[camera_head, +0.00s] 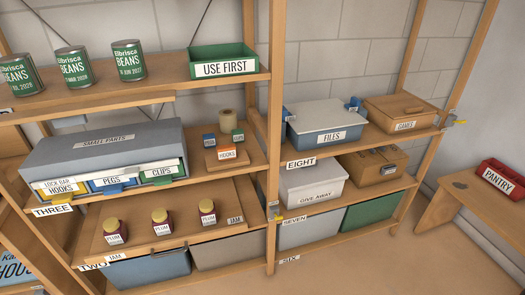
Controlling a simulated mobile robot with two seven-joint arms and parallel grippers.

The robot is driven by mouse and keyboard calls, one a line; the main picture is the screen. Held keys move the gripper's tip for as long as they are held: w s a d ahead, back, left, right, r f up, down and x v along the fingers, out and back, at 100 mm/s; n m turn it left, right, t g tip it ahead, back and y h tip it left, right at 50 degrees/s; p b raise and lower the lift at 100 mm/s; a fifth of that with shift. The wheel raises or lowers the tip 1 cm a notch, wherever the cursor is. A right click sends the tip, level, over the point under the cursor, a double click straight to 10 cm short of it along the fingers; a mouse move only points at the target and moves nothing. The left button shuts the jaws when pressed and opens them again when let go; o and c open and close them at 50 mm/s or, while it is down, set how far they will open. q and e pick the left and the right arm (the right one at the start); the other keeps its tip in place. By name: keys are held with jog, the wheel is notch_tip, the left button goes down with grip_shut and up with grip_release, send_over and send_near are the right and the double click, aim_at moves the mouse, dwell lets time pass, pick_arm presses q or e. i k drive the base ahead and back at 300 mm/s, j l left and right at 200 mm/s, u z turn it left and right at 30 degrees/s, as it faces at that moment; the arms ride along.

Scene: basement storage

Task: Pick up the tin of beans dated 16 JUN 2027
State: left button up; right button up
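Three green tins of Elbrisca beans stand upright in a row on the upper left shelf. The right tin (129,60) reads "JUN 2027", with the day looking like 16. The middle tin (73,67) shows a date ending in "MAR 2028". The left tin (21,75) shows a date that looks like "JUL 2029", partly turned away. A green "USE FIRST" tray (223,67) sits to the right of the tins on the same shelf, and no contents show in it. Neither of my grippers is in view.
A wooden post (276,130) divides the shelving. Below the tins are a grey small-parts cabinet (105,146) and several plum jam jars (160,221). A files box (327,125) stands right of the post. A bench (470,205) with a red pantry crate (500,178) stands far right.

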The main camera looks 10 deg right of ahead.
aim_at(128, 55)
jog(key=j+z, duration=0.65)
jog(key=z, duration=0.25)
jog(key=k+j+z, duration=0.15)
jog(key=j, duration=0.15)
jog(key=k+j+z, duration=0.1)
jog(key=j, duration=0.2)
jog(key=k+j+z, duration=0.15)
jog(key=k+j, duration=0.15)
jog(key=j, duration=0.25)
jog(key=k+j, duration=0.2)
jog(key=j, duration=0.2)
jog(key=k+j, duration=0.15)
jog(key=j, duration=0.2)
jog(key=k+j, duration=0.2)
jog(key=j, duration=0.2)
jog(key=z, duration=0.05)
